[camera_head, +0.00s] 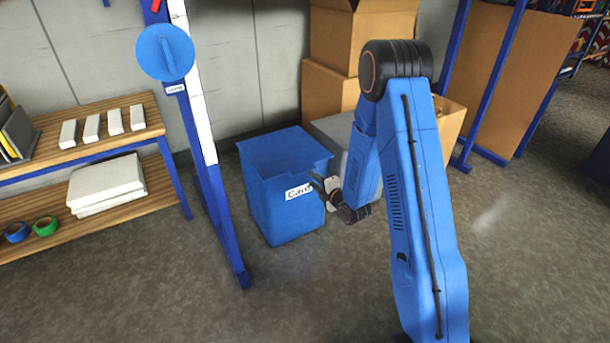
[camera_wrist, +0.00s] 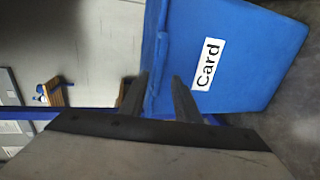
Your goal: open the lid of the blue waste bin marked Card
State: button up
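The blue waste bin (camera_head: 285,215) stands on the floor in the middle of the head view, with a white "Card" label on its front. Its blue lid (camera_head: 283,150) looks down across the top, with its front edge above the label. My gripper (camera_head: 314,179) is at the right part of that front edge, close to the label. In the wrist view the bin front (camera_wrist: 250,60) fills the upper right, and the two fingers of my gripper (camera_wrist: 159,76) are apart, with the lid's edge strip between or just behind them. I cannot tell whether they touch it.
A blue post (camera_head: 215,195) with a white strip and a round blue disc stands left of the bin. A wooden shelf (camera_head: 120,205) is further left. Cardboard boxes (camera_head: 330,90) stand behind and right of the bin. The floor in front of the bin is clear.

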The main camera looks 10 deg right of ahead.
aim_at(305, 174)
jog(key=x, duration=0.7)
jog(key=shift+w, duration=0.2)
grip_shut()
